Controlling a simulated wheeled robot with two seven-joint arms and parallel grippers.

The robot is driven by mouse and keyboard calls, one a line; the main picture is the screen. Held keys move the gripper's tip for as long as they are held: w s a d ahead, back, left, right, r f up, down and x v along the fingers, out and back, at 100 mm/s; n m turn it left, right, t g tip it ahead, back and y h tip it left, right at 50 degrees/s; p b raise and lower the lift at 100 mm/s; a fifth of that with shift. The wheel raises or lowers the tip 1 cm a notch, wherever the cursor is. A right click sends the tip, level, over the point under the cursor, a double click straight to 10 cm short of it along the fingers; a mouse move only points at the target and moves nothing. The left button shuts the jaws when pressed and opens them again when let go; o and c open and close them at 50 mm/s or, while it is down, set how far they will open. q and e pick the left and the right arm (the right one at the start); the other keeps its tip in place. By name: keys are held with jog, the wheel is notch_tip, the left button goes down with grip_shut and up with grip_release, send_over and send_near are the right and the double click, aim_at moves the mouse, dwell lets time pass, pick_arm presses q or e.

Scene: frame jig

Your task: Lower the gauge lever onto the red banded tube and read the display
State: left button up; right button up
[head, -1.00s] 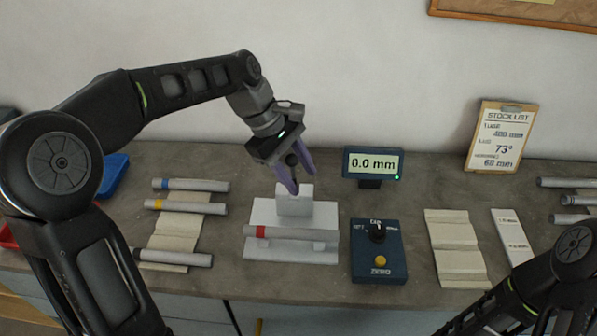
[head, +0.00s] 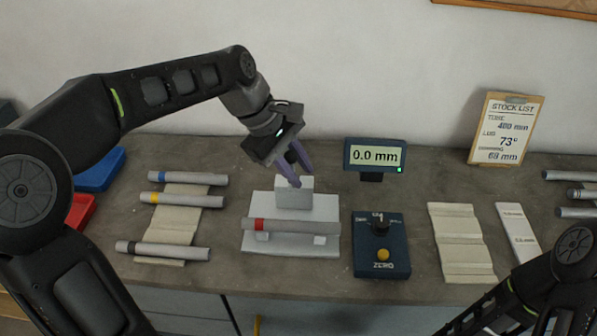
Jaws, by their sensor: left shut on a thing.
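The red banded tube (head: 290,227) lies level across the two supports of the white gauge stand (head: 262,207). A pale block (head: 293,192) rises at the back of the stand. My left gripper (head: 300,178) is above this block, behind the tube, pointing down. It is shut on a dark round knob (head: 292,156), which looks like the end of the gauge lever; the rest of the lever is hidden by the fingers. The display (head: 374,156) reads 0.0 mm with a green light. My right gripper is out of view; only its arm shows at the lower right.
A blue control box (head: 381,263) with a black dial and yellow ZERO button stands right of the gauge. Other banded tubes (head: 183,201) lie on a rack at left. A pale grooved rack (head: 462,245) is empty. A stock list clipboard (head: 505,130) leans at the back.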

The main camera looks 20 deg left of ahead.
pick_arm(q)
jog(key=s+f+t+b, duration=0.1)
jog(key=b, duration=0.2)
jog(key=s+f+t+b, duration=0.1)
jog(key=b, duration=0.2)
jog(key=s+d+f+m+t+b, duration=0.1)
jog(key=b, duration=0.3)
jog(key=shift+s+f+t+y, duration=0.2)
jog(key=shift+s+t+y, duration=0.1)
jog(key=shift+s+t, duration=0.1)
jog(key=shift+s+d+f+b, duration=0.1)
jog(key=shift+s+f+b, duration=0.2)
jog(key=shift+s+b, duration=0.25)
jog(key=shift+w, duration=0.1)
jog(key=o, duration=0.8)
jog(key=shift+v, duration=3.9)
